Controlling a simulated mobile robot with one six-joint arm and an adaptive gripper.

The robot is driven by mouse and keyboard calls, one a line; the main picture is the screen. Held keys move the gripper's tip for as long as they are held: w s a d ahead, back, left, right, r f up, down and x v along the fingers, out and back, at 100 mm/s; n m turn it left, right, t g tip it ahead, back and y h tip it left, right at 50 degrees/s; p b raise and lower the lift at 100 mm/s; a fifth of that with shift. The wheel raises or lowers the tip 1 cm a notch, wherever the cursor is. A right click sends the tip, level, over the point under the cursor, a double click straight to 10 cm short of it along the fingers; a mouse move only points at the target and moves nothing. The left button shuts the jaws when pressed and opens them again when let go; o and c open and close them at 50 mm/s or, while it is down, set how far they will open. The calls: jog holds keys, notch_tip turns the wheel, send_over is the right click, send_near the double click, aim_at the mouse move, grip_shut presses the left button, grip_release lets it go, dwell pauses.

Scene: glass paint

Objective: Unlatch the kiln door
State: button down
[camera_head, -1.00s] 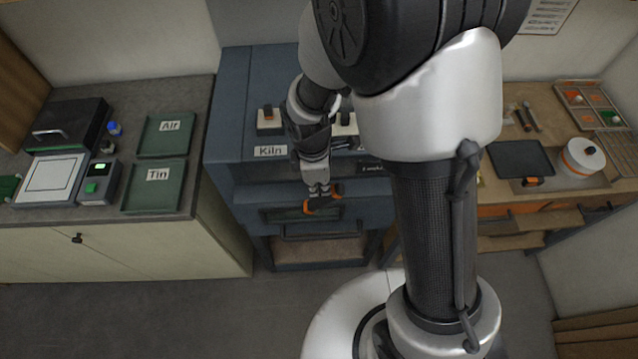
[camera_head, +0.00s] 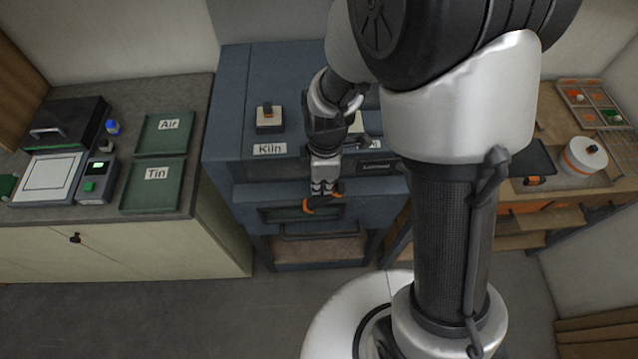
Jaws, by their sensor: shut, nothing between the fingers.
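An orange and dark latch handle (camera_head: 309,208) sits at the door's upper part, slightly tilted. My gripper (camera_head: 322,192) points down at the handle, shut and empty. Its fingertips overlap the handle in this view, and I cannot tell whether they touch it. The gripper hides the middle of the handle.
On the left counter are green trays (camera_head: 165,133) labelled Air and Tin, a scale (camera_head: 50,178) and a black box (camera_head: 68,122). On the right bench stand a white pot (camera_head: 583,158) and a dark tray. A block with an orange top (camera_head: 269,118) sits on the kiln.

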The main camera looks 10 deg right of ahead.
aim_at(344, 187)
jog(key=shift+d, duration=0.15)
jog(key=y+b, duration=0.1)
jog(key=b, duration=0.1)
jog(key=shift+d+f+b, duration=0.3)
jog(key=shift+d+b, duration=0.05)
jog(key=y+b, duration=0.1)
jog(key=b, duration=0.1)
jog(key=d+y+b, duration=0.1)
jog(key=b, duration=0.2)
jog(key=shift+d+f+b, duration=0.1)
jog(key=shift+f+b, duration=0.25)
jog(key=d+y+b, duration=0.1)
jog(key=y+b, duration=0.1)
jog(key=b, duration=0.3)
jog(key=shift+f+b, duration=0.2)
jog(key=shift+b, duration=0.15)
jog(key=y+b, duration=0.1)
jog(key=b, duration=0.2)
jog(key=d+y+b, duration=0.1)
jog(key=b, duration=0.1)
jog(key=shift+s+d+f+y+b, duration=0.1)
jog(key=shift+d+f+y+b, duration=0.1)
jog(key=shift+y+b, duration=0.15)
jog(key=shift+d+b, duration=0.1)
jog(key=shift+b, duration=0.2)
jog(key=shift+d+b, duration=0.15)
jog(key=shift+b, duration=0.45)
